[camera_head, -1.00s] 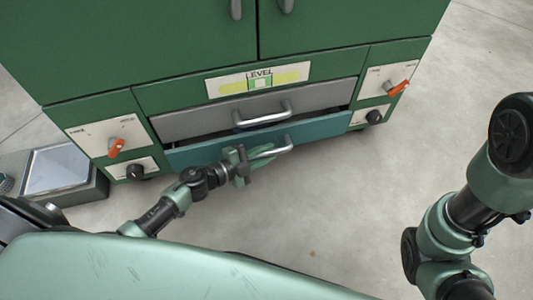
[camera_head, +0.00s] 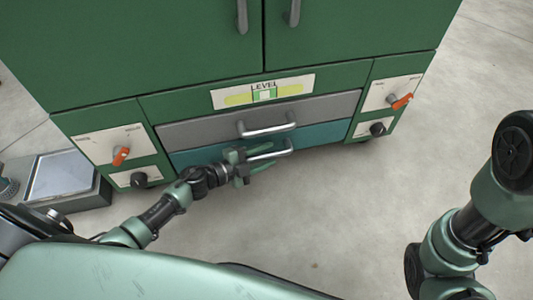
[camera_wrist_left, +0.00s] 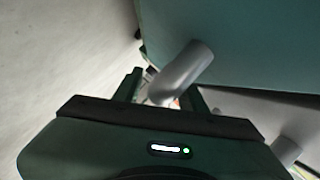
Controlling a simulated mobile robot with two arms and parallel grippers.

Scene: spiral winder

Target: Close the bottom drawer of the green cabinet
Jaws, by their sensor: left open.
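The green cabinet (camera_head: 150,60) stands ahead of me. Its teal bottom drawer (camera_head: 322,134) sits under the grey drawer (camera_head: 190,129), and its front looks about flush with the cabinet, with no clear gap above it. My left gripper (camera_head: 262,160) is open at the bottom drawer's silver handle (camera_head: 283,149). In the left wrist view, the handle (camera_wrist_left: 186,68) reaches down between the open fingers (camera_wrist_left: 162,92), close to the palm; I cannot tell whether they touch. The teal drawer front (camera_wrist_left: 250,40) fills the upper right there. My right gripper is out of view.
Panels with orange levers (camera_head: 121,156) and black knobs (camera_head: 377,129) flank the drawers. A grey box with a pale top (camera_head: 60,175) stands on the floor at the left. The floor (camera_head: 330,220) in front of the cabinet is clear.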

